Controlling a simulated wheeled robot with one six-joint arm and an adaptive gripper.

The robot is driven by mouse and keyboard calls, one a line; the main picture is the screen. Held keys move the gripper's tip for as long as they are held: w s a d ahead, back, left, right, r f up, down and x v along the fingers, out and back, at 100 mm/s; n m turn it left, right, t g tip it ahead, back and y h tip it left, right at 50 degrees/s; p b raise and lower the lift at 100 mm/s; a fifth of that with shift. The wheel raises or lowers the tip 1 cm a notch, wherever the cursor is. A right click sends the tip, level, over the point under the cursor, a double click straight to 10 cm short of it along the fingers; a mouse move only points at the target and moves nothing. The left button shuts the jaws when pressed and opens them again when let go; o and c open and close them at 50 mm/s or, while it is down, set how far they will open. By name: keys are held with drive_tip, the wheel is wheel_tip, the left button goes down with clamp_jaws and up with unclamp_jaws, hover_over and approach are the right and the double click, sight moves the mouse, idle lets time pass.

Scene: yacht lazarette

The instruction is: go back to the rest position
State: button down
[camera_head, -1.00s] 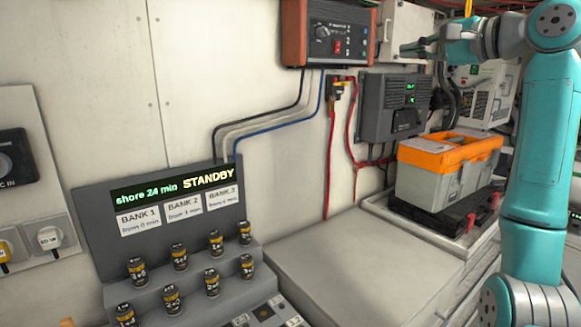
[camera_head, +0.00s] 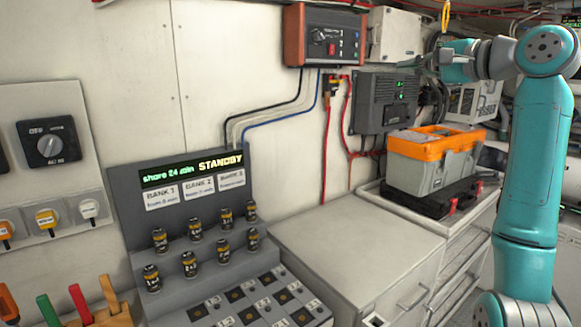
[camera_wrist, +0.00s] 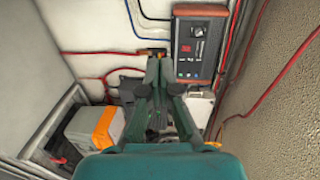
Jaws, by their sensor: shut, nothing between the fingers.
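My gripper (camera_head: 418,57) is raised at the upper right of the head view, at the end of my teal arm. It points left, in front of the wall gear. In the wrist view my gripper (camera_wrist: 157,60) shows its two dark fingers drawn together at the tips, with nothing between them. Beyond the fingertips is the wall with the orange-sided control box (camera_wrist: 200,45). The gripper looks clear of everything, though its exact distance to the wall units cannot be told.
The control box (camera_head: 325,35) and a grey unit (camera_head: 383,103) hang on the wall. An orange-lidded toolbox (camera_head: 435,162) stands on a dark case below my arm. A battery rack (camera_head: 190,172) with a STANDBY display is at left centre. The white cabinet top (camera_head: 335,240) is clear.

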wheel_tip(320, 180, down, 33)
drive_tip(key=w+m+t+h, duration=0.1)
drive_tip(key=w+t+h, duration=0.1)
drive_tip(key=w+h, duration=0.1)
drive_tip(key=s+a+f+h, duration=0.1)
drive_tip(key=s+f, duration=0.4)
drive_tip(key=f, duration=0.3)
drive_tip(key=s+f+h, duration=0.2)
drive_tip(key=s+f, duration=0.2)
drive_tip(key=f, duration=0.5)
drive_tip(key=s+a+f+h, duration=0.1)
drive_tip(key=s+f, duration=0.4)
drive_tip(key=f, duration=0.3)
drive_tip(key=s+a+f+n+h, duration=0.15)
drive_tip(key=s+f, duration=0.45)
drive_tip(key=s, duration=0.7)
drive_tip(key=s+a+f+n+h, duration=0.1)
drive_tip(key=s+f+n, duration=0.35)
drive_tip(key=s, duration=0.75)
drive_tip(key=s+r+n, duration=0.3)
drive_tip(key=s, duration=0.9)
drive_tip(key=s+a+r+n+g, duration=0.1)
drive_tip(key=s+r+n, duration=0.1)
drive_tip(key=s, duration=1.1)
drive_tip(key=shift+a+r+n, duration=0.15)
drive_tip(key=shift+r+n, duration=0.25)
drive_tip(key=shift+r, duration=0.25)
